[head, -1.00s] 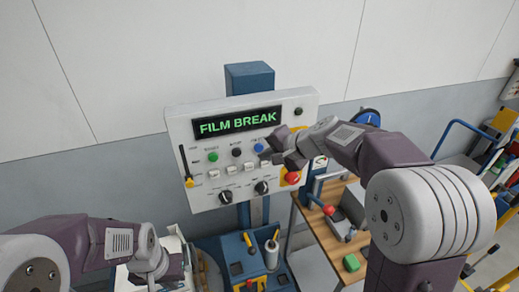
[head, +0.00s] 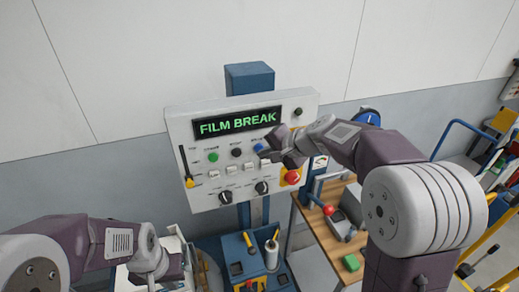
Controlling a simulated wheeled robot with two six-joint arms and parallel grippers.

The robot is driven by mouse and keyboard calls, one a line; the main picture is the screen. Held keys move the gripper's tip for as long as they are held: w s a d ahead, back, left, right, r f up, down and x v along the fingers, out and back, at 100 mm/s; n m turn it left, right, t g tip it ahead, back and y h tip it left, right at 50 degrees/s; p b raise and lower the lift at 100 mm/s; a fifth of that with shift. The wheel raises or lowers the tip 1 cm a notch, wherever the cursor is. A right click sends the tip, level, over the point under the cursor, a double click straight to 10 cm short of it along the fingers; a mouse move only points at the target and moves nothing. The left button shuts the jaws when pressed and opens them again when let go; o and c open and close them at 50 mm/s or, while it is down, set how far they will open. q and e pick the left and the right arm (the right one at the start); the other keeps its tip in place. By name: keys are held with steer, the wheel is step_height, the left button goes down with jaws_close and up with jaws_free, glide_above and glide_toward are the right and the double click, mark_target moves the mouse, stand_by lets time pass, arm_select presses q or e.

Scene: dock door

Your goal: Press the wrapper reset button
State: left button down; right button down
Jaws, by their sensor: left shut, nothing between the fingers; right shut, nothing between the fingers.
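The wrapper control panel (head: 179,125) is a pale box on a blue post. Its display (head: 238,122) reads FILM BREAK in green. Below it sit a green button (head: 213,157), a black button (head: 236,153) and a blue button (head: 258,147); their labels are too small to read. My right gripper (head: 268,154) is shut and empty, its fingertips right beside the blue button; I cannot tell whether they touch it. My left gripper (head: 152,276) is shut and empty, low at the left, away from the panel.
The panel also carries a red mushroom button (head: 292,177), a yellow-tipped lever (head: 189,183), two black knobs (head: 224,197) and several white switches.

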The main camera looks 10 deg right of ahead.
steer(key=shift+w+a, duration=0.1)
steer(key=shift+w, duration=0.45)
stand_by(0.7)
steer(key=shift+s, duration=0.1)
steer(key=shift+s+b, duration=0.4)
steer(key=shift+s, duration=0.4)
steer(key=s+b, duration=0.1)
steer(key=s, duration=0.1)
steer(key=s+d+b, duration=0.1)
steer(key=s, duration=0.2)
steer(key=shift+d, duration=0.15)
steer(key=shift+f, duration=0.1)
stand_by(0.4)
